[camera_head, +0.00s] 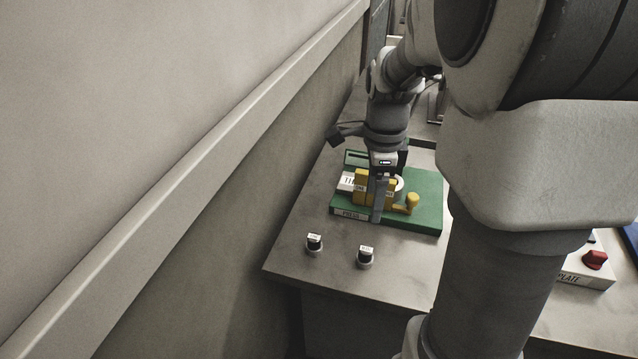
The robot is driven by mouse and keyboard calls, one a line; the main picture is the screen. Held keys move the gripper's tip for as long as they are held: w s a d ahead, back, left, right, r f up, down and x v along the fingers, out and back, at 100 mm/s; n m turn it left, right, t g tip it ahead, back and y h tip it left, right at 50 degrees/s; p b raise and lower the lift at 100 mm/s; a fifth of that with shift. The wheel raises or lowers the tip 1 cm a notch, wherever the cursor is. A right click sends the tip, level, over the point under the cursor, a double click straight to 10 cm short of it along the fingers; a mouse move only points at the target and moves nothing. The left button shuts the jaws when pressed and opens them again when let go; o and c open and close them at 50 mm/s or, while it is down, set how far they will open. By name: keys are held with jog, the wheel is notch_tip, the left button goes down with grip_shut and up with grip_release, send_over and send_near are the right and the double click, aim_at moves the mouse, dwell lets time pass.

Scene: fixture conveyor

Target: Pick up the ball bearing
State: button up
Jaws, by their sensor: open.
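My gripper (380,196) points down over a green fixture (428,192) labelled PRESS on the grey bench. One dark finger shows in front of the yellow blocks (361,184) on the fixture; the other finger is mostly hidden. The jaws are open. A pale round part (399,183), which may be the ball bearing, shows just right of the finger.
Two black labelled knobs (314,243) (366,257) stand near the bench's front left. A wall is close on the left. A red knob (595,260) sits on a pale labelled block at right. My arm hides the middle right.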

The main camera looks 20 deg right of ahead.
aim_at(367, 249)
notch_tip(367, 249, down, 12)
jog(key=shift+s+r+b, duration=0.1)
jog(key=shift+r+b, duration=0.05)
jog(key=shift+b, duration=0.9)
jog(key=shift+s+f+b, duration=0.2)
jog(key=shift+f+b, duration=0.4)
jog(key=shift+f, duration=2.05)
jog(key=shift+c, duration=0.2)
grip_shut()
